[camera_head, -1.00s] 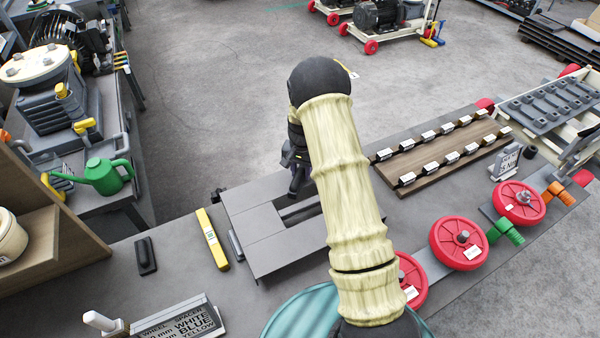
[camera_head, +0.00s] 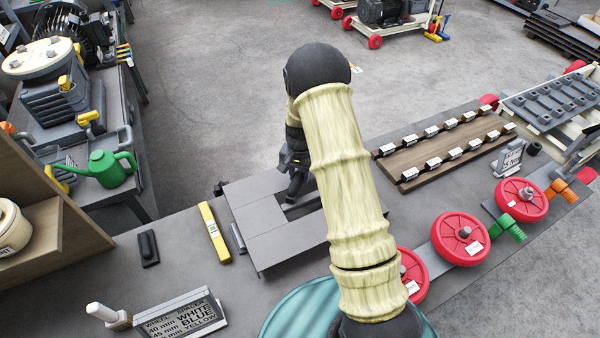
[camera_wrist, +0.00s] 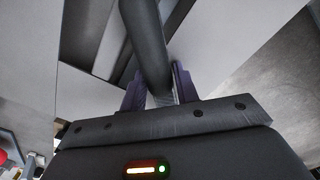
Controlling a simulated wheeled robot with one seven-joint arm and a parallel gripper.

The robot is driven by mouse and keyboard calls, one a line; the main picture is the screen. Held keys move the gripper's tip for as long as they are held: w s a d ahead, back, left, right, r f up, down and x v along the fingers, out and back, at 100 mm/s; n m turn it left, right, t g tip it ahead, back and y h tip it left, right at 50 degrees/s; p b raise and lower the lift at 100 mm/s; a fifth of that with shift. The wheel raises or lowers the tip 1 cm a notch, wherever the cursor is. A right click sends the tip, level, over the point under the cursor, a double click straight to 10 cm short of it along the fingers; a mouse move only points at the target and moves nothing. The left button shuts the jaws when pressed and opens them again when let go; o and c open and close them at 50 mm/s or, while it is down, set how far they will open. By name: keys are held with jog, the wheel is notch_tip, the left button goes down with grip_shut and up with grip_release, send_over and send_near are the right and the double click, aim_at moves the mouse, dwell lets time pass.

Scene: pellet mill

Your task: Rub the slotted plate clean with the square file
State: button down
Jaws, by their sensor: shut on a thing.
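The slotted plate (camera_head: 262,218) is a flat grey plate on the bench, left of my arm, with a long slot running toward the right under the arm. My gripper (camera_head: 293,192) is low over the plate's far edge, near the slot. In the wrist view, the purple fingers of my gripper (camera_wrist: 160,92) are shut on the square file (camera_wrist: 147,45), which shows as a dark, rounded bar extending over the plate (camera_wrist: 215,35). A dark slot lies left of the bar. Whether the file touches the plate cannot be told.
A yellow bar (camera_head: 214,232) and a small black block (camera_head: 148,248) lie left of the plate. A wooden board (camera_head: 440,155) with rows of metal pieces is at right. Red wheels (camera_head: 458,237) stand along the right. A lettered sign (camera_head: 180,315) stands in front.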

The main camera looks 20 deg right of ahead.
jog(key=shift+w+d, duration=0.1)
jog(key=shift+d, duration=0.05)
jog(key=shift+w+d, duration=0.3)
jog(key=shift+d, duration=0.4)
jog(key=shift+w+d, duration=0.3)
jog(key=shift+d, duration=0.4)
jog(key=shift+w+d, duration=0.3)
jog(key=shift+d, duration=0.4)
jog(key=s+a, duration=0.2)
jog(key=s, duration=0.1)
jog(key=shift+s+a, duration=0.2)
jog(key=shift+s, duration=0.05)
jog(key=shift+w, duration=0.1)
jog(key=shift+w+d, duration=0.65)
jog(key=shift+w, duration=0.2)
jog(key=shift+w+d, duration=0.6)
jog(key=shift+w, duration=0.2)
jog(key=shift+s+a, duration=0.1)
